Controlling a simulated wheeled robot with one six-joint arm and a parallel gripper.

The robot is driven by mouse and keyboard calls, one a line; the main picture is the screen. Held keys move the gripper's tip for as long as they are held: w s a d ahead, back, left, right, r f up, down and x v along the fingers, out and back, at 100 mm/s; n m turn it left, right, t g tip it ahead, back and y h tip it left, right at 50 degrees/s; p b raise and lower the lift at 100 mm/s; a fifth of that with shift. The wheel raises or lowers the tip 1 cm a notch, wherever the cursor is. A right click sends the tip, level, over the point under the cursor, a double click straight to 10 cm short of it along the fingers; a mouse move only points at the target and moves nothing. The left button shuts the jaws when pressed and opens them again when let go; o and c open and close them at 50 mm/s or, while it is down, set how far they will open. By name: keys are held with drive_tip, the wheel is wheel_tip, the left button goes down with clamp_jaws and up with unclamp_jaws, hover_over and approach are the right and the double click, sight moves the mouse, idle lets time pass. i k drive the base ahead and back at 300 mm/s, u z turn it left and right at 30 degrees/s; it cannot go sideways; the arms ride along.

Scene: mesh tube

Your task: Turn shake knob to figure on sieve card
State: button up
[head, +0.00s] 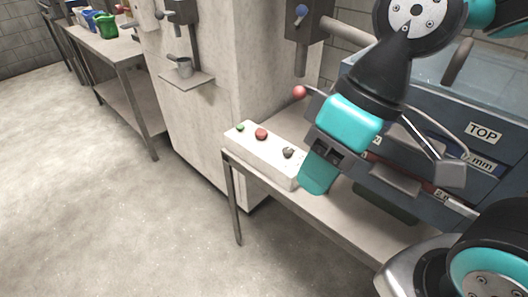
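A pale control box (258,158) sits on the left end of a bench. On its top are a small green button (240,127), a red button (261,134) and a dark knob (288,152) at the right end. I take the dark knob for the shake knob; its setting is too small to read. My gripper (320,174) points down just right of the knob, its teal finger in front of the box's right end. I see no clear gap to the knob and cannot tell whether they touch. The finger opening is hidden. No sieve card is readable here.
A blue-grey cabinet marked TOP (483,133) stands behind my arm, with further labels partly hidden. A red ball-ended lever (300,92) is beside my gripper. A pale column (205,110) stands behind the box. The floor (110,220) at left is clear.

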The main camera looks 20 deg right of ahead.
sight(288, 152)
drive_tip(key=k, duration=0.6)
drive_tip(key=u, duration=0.9)
drive_tip(key=i, duration=1.35)
drive_tip(key=z, duration=0.65)
